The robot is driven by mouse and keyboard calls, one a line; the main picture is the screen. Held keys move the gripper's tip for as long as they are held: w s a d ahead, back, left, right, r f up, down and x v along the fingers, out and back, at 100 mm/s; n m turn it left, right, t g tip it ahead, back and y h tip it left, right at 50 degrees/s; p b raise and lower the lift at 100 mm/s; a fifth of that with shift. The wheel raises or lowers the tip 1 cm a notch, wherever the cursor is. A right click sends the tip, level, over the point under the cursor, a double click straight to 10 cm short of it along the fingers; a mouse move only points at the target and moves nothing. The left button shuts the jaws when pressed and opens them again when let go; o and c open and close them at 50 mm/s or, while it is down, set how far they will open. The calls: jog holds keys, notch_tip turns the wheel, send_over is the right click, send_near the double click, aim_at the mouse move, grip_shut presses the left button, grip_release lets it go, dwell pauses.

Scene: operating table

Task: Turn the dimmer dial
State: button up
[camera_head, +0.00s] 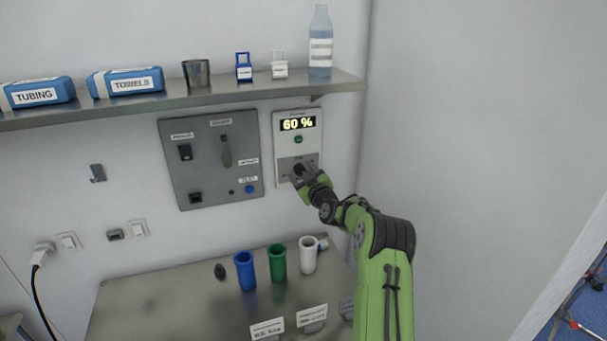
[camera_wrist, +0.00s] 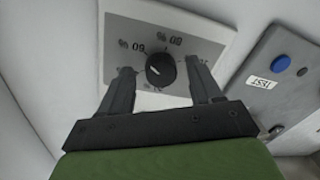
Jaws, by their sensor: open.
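The dimmer panel (camera_head: 283,137) is a pale box on the wall, and its display (camera_head: 298,124) reads 60 %. Below the display is a green button (camera_head: 298,139). The black round dial (camera_wrist: 160,69) shows in the wrist view, with a white pointer mark and printed percent marks around it. My gripper (camera_wrist: 162,85) is open, with one finger on each side of the dial and visible gaps to it. In the head view my gripper (camera_head: 298,178) is at the panel's lower part and partly covers the dial.
A grey switch panel (camera_head: 212,180) is mounted left of the dimmer. A shelf (camera_head: 225,96) with a bottle (camera_head: 320,45) and blue packs runs above. Blue (camera_head: 245,271), green (camera_head: 278,263) and white (camera_head: 308,255) cups stand on the counter (camera_head: 190,305) below. The wall at right is bare.

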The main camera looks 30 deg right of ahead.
jog(key=c, duration=1)
jog(key=shift+c, duration=0.2)
